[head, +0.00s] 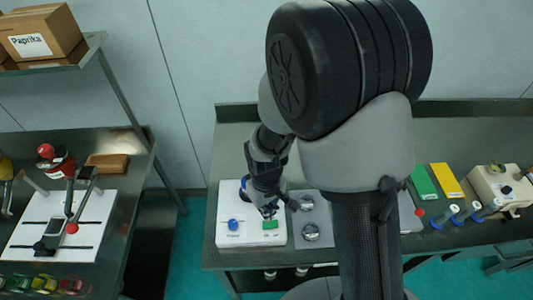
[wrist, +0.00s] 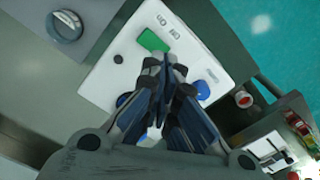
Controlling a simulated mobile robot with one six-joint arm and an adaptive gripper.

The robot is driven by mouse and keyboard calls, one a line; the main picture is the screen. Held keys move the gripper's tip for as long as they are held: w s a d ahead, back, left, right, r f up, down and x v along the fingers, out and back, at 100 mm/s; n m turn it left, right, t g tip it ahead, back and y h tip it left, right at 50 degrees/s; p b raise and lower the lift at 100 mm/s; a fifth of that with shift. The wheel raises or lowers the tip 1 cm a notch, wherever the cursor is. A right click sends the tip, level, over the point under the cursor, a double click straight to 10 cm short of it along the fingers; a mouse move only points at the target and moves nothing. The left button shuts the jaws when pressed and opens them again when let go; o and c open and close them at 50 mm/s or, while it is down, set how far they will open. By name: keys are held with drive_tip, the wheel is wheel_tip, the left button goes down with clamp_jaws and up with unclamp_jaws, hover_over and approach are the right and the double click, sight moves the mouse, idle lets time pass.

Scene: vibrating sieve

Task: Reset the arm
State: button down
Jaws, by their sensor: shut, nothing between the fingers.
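My gripper (head: 266,207) is low over a white control box (head: 251,239) on the workbench in the head view. The box carries a green button (head: 270,225) and a blue knob (head: 233,225). In the wrist view my gripper (wrist: 164,65) is shut and empty. Its fingertips lie beside the green button (wrist: 153,41), with the blue knob (wrist: 202,89) to their right. I cannot tell whether the tips touch the box. My arm reaches down across the middle of the head view and hides part of the bench.
A grey panel with round metal knobs (head: 311,232) stands right of the box. A left table (head: 122,225) holds a white board; a shelf above holds a Paprika box (head: 40,35).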

drive_tip(key=s+d+r+m+t+b, duration=0.2)
drive_tip(key=s+d+r+b, duration=0.15)
drive_tip(key=r, duration=0.45)
drive_tip(key=s+d+r+m+t+b, duration=0.1)
drive_tip(key=s+d+r+m+b, duration=0.15)
drive_tip(key=d+r, duration=0.4)
drive_tip(key=s+r+m+t+b, duration=0.1)
drive_tip(key=s+r+b, duration=0.1)
drive_tip(key=s+r, duration=0.2)
drive_tip(key=s+d, duration=0.1)
drive_tip(key=s, duration=0.2)
drive_tip(key=shift+s+t, duration=0.3)
drive_tip(key=shift+f, duration=0.1)
